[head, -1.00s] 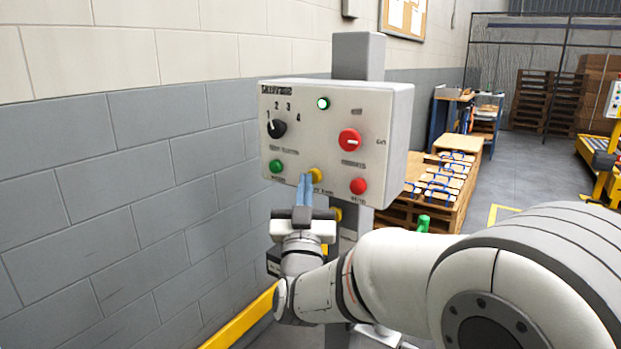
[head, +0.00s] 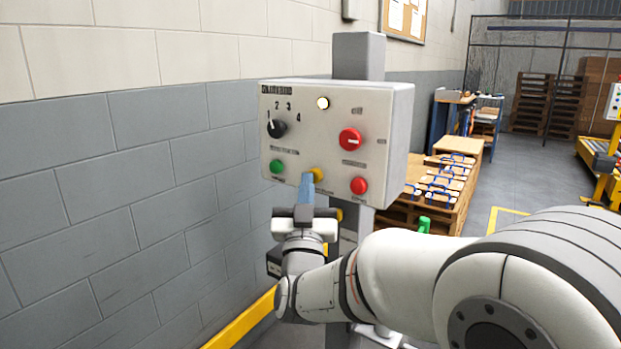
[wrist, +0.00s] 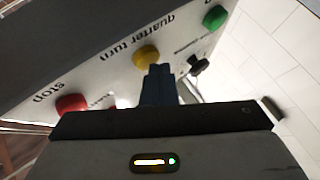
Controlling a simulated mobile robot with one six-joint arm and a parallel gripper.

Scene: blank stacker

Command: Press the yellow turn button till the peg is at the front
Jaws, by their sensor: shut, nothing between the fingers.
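The yellow turn button (head: 317,174) is on the lower middle of the light grey control box. It also shows in the wrist view (wrist: 146,55), beside the words "quarter turn". My gripper (head: 307,178) is shut and empty, with its blue fingers upright in front of the box's lower edge. In the wrist view, the fingertips (wrist: 158,70) are just below and slightly right of the yellow button. I cannot tell whether they touch it. I cannot make out a peg in either view.
The box (head: 325,135) also carries a green button (head: 277,166), a red stop button (head: 358,185), a red knob (head: 350,139), a black selector (head: 277,128) and a white-looking lamp (head: 323,103). A block wall (head: 120,180) stands on the left. Pallets (head: 440,190) stand behind, right.

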